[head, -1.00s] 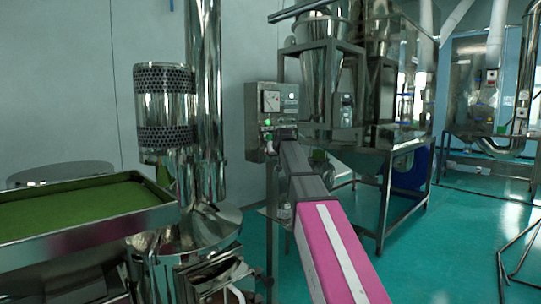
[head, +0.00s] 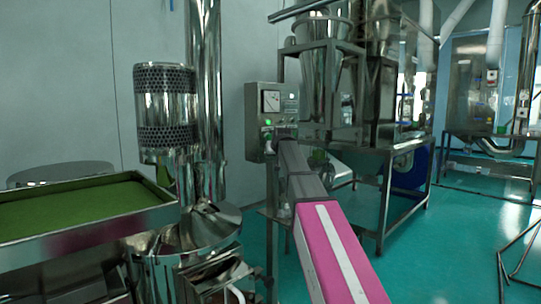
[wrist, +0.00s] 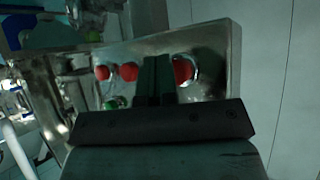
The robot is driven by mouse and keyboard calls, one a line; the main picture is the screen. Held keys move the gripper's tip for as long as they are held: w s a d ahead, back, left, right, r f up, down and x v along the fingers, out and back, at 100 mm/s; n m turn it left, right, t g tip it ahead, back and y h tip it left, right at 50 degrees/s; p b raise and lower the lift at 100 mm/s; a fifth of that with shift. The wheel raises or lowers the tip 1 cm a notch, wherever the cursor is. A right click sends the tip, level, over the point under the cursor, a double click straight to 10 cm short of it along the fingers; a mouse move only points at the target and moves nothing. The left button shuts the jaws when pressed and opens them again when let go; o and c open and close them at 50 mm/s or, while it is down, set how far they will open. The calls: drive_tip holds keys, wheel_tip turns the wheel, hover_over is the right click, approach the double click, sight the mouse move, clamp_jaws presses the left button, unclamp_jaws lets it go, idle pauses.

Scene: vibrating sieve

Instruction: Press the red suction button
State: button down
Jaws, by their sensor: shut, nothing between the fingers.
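A metal control box (head: 262,100) with a dial and a green light stands at the end of my arm in the head view. In the wrist view, its panel (wrist: 215,50) carries three red buttons: a left one (wrist: 102,72), a middle one (wrist: 129,71) and a right one (wrist: 182,71). A green button (wrist: 112,102) is below them. No labels are readable, so I cannot tell which is suction. My gripper (wrist: 154,62) is shut and empty, over the panel between the middle and right red buttons. Contact cannot be judged.
A tray with green contents (head: 90,208) and a shiny metal machine (head: 165,110) stand left of my arm. A metal frame with a hopper (head: 322,70) stands just right of the box. Open green floor (head: 440,240) lies at right.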

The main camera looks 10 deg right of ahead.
drive_tip(key=shift+w+a, duration=0.25)
drive_tip(key=shift+w, duration=0.15)
idle(0.5)
drive_tip(key=shift+s, duration=0.1)
drive_tip(key=shift+s+d, duration=0.5)
drive_tip(key=shift+s, duration=0.2)
idle(0.3)
drive_tip(key=s+d, duration=0.1)
drive_tip(key=s, duration=0.1)
drive_tip(key=s+d, duration=0.2)
idle(0.4)
idle(1.8)
